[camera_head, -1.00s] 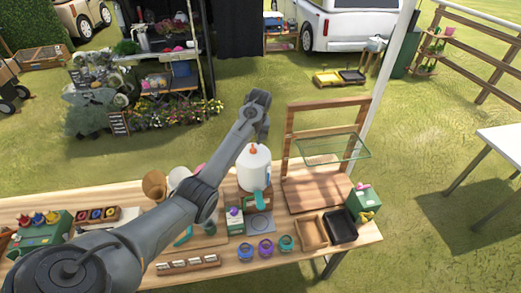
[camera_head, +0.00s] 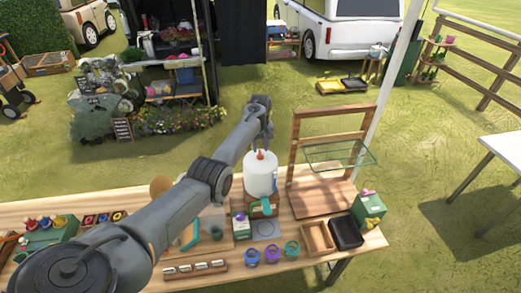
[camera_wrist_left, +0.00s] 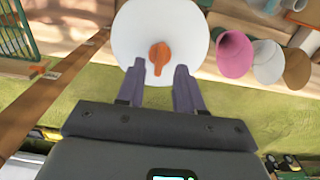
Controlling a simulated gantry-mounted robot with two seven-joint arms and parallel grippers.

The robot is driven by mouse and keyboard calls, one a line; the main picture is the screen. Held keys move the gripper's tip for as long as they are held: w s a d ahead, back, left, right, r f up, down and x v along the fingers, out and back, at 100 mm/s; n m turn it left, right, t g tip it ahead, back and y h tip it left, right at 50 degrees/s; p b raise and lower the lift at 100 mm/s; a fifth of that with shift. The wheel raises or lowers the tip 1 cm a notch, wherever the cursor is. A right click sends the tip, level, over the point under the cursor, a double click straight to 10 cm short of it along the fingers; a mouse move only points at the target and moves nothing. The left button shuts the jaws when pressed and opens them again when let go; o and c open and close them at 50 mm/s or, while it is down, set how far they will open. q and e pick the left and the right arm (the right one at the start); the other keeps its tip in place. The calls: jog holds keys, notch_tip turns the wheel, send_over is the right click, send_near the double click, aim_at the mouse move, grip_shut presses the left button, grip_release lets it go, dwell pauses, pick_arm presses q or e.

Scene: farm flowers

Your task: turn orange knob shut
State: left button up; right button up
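The orange knob (camera_head: 260,155) stands on top of a white round tank (camera_head: 259,177) on the wooden bench. In the left wrist view the orange knob (camera_wrist_left: 159,55) shows from above on the white tank top (camera_wrist_left: 185,25), with its narrow end toward the fingers. My left gripper (camera_head: 268,142) hangs close above the tank, beside the knob. In the left wrist view my left gripper (camera_wrist_left: 160,68) is open, and its two dark fingertips lie either side of the knob's narrow end with gaps. I cannot tell whether they touch the tank. My right gripper is not in view.
A wooden frame (camera_head: 293,155) with a glass shelf (camera_head: 340,155) stands just right of the tank. A teal spout (camera_head: 262,208) is on the tank's front. Wooden and black trays (camera_head: 345,231), small coloured rings and a green box (camera_head: 369,209) crowd the bench's right end.

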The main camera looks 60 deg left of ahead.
aim_at(260, 155)
pick_arm(q)
jog(key=shift+f, duration=1.4)
grip_shut()
